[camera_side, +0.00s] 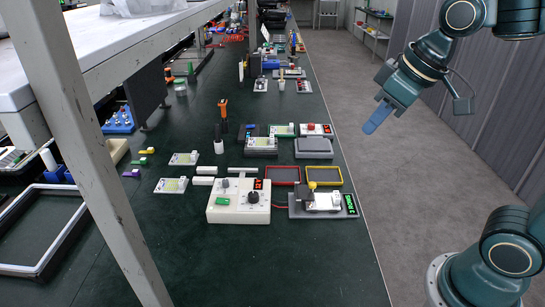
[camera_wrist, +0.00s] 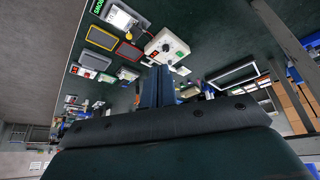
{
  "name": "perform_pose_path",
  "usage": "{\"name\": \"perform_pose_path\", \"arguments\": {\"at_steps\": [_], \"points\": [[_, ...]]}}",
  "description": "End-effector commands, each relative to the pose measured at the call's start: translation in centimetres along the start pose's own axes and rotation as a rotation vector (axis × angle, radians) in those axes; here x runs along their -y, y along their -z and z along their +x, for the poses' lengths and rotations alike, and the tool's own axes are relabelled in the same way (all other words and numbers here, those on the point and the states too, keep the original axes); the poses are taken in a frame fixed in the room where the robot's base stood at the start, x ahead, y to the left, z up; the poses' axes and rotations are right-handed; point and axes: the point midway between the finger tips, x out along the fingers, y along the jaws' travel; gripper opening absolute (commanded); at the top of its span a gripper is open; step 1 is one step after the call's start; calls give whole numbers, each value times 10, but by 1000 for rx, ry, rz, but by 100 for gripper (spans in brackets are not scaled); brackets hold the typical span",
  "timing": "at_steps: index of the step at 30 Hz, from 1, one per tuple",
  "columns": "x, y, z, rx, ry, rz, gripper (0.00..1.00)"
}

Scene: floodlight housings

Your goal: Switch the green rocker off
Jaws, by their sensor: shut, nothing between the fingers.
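Which way the rocker is tipped is too small to tell. My gripper (camera_side: 370,130) is raised at the right, over the grey floor side of the table edge, well apart from the box. Its blue fingers are together and empty, and in the wrist view they show (camera_wrist: 158,72) as one closed pair.
Right of the box stands a grey unit (camera_side: 322,203) with a yellow-topped lever and a green sign. Red (camera_side: 283,184) and yellow (camera_side: 340,184) frames lie behind. A white metal post (camera_side: 95,150) rises at the left. The green table in front of the box is clear.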

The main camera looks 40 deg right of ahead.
Motion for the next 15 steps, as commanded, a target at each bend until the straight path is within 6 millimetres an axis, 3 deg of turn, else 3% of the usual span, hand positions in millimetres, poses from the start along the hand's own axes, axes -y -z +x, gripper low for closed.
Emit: {"name": "perform_pose_path", "arguments": {"at_steps": [15], "points": [[3,84,45,38,57,-151,0]]}}
